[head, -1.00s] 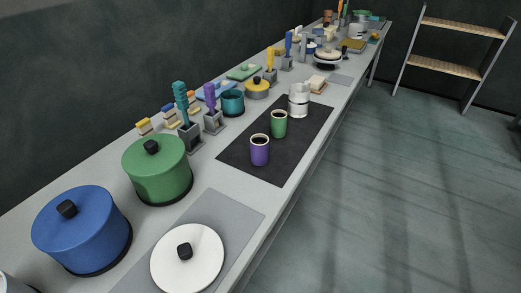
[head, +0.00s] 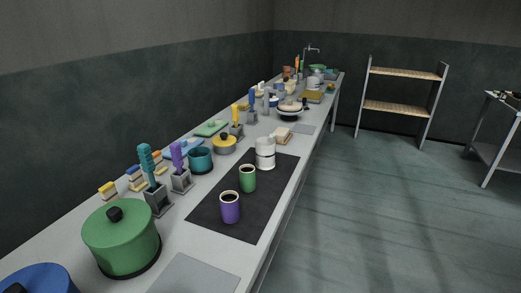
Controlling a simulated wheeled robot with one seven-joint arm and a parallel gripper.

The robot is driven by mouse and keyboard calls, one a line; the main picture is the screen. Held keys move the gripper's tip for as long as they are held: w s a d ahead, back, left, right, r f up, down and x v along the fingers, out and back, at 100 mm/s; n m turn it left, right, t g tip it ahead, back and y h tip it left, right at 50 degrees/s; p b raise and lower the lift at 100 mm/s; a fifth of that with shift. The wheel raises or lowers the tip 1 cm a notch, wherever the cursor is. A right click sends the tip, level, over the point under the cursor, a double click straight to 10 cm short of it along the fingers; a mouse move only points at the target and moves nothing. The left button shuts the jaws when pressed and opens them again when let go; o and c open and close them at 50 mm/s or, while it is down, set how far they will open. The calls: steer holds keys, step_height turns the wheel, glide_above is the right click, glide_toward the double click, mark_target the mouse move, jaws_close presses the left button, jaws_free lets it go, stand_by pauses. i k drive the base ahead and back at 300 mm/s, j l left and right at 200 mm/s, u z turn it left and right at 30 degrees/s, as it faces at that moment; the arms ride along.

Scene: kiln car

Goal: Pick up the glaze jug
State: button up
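A pale grey-white jug-like vessel (head: 265,153) stands upright at the far end of the dark mat (head: 213,213) on the long bench. It is the likeliest glaze jug, but its handle and spout are too small to tell. A green cup (head: 247,181) and a purple cup (head: 230,210), both with dark contents, stand on the same mat nearer to me. My gripper is not in view.
The long grey bench (head: 185,240) holds a green lidded pot (head: 120,245), a blue pot (head: 40,280), a teal pot (head: 199,160), a yellow pot (head: 223,144) and utensil holders. Floor (head: 390,230) to the right is clear. A shelf rack (head: 402,109) stands beyond.

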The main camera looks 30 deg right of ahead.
mark_target(265, 147)
steer(key=i+l+z, duration=0.2)
steer(key=i+l, duration=0.3)
steer(key=i+l+z, duration=0.2)
steer(key=i+l, duration=0.4)
steer(key=i+l+z, duration=0.2)
steer(key=i+l, duration=0.2)
steer(key=i, duration=0.2)
